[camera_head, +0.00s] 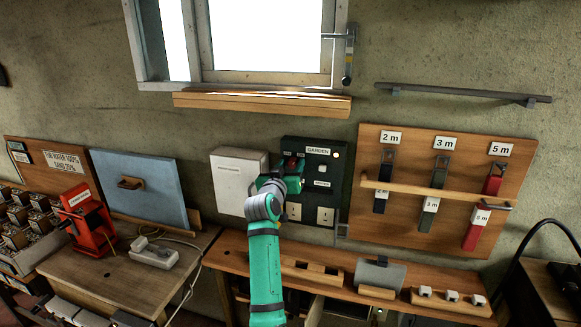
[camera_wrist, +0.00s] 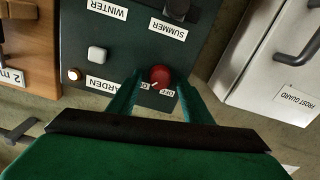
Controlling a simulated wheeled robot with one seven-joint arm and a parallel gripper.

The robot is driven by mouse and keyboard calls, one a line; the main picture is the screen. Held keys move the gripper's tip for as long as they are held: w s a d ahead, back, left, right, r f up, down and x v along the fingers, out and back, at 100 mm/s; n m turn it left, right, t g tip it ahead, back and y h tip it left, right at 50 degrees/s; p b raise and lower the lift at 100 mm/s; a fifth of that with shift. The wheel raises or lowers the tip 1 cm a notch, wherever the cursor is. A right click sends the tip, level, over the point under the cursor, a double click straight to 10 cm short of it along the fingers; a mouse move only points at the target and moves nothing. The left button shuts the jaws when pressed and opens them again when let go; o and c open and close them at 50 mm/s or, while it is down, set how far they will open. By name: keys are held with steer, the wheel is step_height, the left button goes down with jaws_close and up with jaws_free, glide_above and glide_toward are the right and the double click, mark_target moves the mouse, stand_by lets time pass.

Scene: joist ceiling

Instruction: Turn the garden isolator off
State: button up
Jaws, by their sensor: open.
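The dark green panel (camera_head: 325,165) with a "GARDEN" label (camera_head: 317,150) is on the wall below the window. In the wrist view, which shows the panel upside down, the red rotary knob (camera_wrist: 160,75) sits beside the "GARDEN" label (camera_wrist: 107,85). Two small labels lie by the knob; one seems to read "OFF" (camera_wrist: 167,92). A pale mark shows on the knob's lower edge; which label it points at is unclear. My gripper (camera_wrist: 160,86) is open, with one finger on each side of the knob; contact cannot be told. In the head view my gripper (camera_head: 291,170) partly covers the panel.
The panel also has a white square button (camera_wrist: 96,54), a pale round lamp (camera_wrist: 73,74) and a black knob (camera_wrist: 177,9) by "SUMMER". A white box (camera_head: 236,182) is left of the panel; a strap board (camera_head: 400,215) is right. A wooden bench (camera_head: 230,252) runs below.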

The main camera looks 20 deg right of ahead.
steer(key=c, duration=1.1)
steer(key=shift+o, duration=0.2)
steer(key=shift+d, duration=0.1)
steer(key=shift+n, duration=0.3)
steer(key=n, duration=0.3)
steer(key=shift+f+n, duration=0.1)
steer(key=shift+n, duration=0.2)
steer(key=n, duration=0.3)
steer(key=shift+n, duration=0.3)
steer(key=n, duration=0.3)
steer(key=shift+w+n, duration=0.1)
steer(key=shift+n, duration=0.2)
steer(key=shift+f+n, duration=0.15)
steer(key=shift+n, duration=2.05)
steer(key=shift+a, duration=0.2)
